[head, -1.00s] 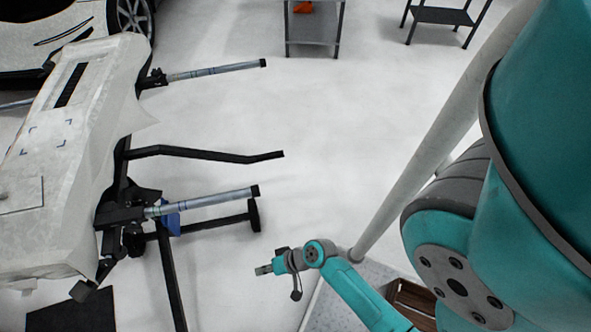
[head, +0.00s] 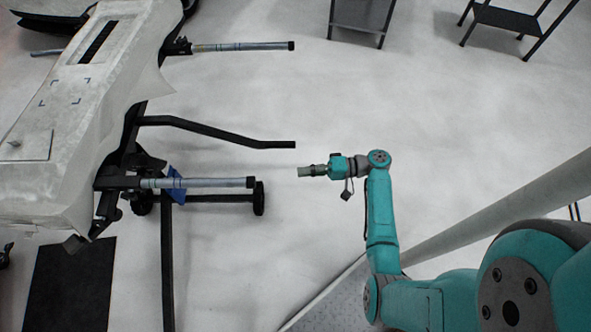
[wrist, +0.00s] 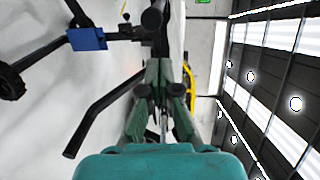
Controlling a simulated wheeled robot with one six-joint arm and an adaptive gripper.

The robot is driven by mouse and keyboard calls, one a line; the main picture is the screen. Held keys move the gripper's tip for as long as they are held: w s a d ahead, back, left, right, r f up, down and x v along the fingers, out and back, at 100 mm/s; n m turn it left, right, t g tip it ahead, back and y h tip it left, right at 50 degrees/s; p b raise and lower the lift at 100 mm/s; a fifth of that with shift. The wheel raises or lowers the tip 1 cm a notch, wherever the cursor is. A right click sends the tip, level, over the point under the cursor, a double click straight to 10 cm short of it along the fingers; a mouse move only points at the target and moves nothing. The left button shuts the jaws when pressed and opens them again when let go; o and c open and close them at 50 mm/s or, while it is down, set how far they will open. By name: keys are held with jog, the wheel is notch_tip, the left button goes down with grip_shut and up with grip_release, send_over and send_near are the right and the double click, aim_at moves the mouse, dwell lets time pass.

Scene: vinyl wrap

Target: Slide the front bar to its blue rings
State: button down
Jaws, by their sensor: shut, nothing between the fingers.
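Two silver bars with black end caps stick out rightward from the stand under the pale wrapped bumper. The nearer bar (head: 210,183) has a bluish band near its left end, by a blue block (head: 176,184). The farther bar (head: 240,46) lies higher in the head view, with faint bands along it. I cannot tell for sure which is the front bar. My gripper (head: 303,171) is shut and empty, to the right of the nearer bar's cap and apart from it. In the wrist view, my gripper (wrist: 163,95) points toward a round black end (wrist: 152,20).
The bumper (head: 60,130) rests on the black stand. A bent black arm (head: 220,132) reaches out between the two bars, close to my gripper's height in the head view. A wheeled leg (head: 225,198) lies below the nearer bar. Open floor (head: 400,110) lies to the right.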

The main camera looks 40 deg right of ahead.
jog(key=x, duration=1.3)
send_near(207, 179)
jog(key=x, duration=0.4)
jog(key=shift+w+a, duration=0.2)
jog(key=shift+w, duration=0.05)
jog(key=shift+d, duration=0.1)
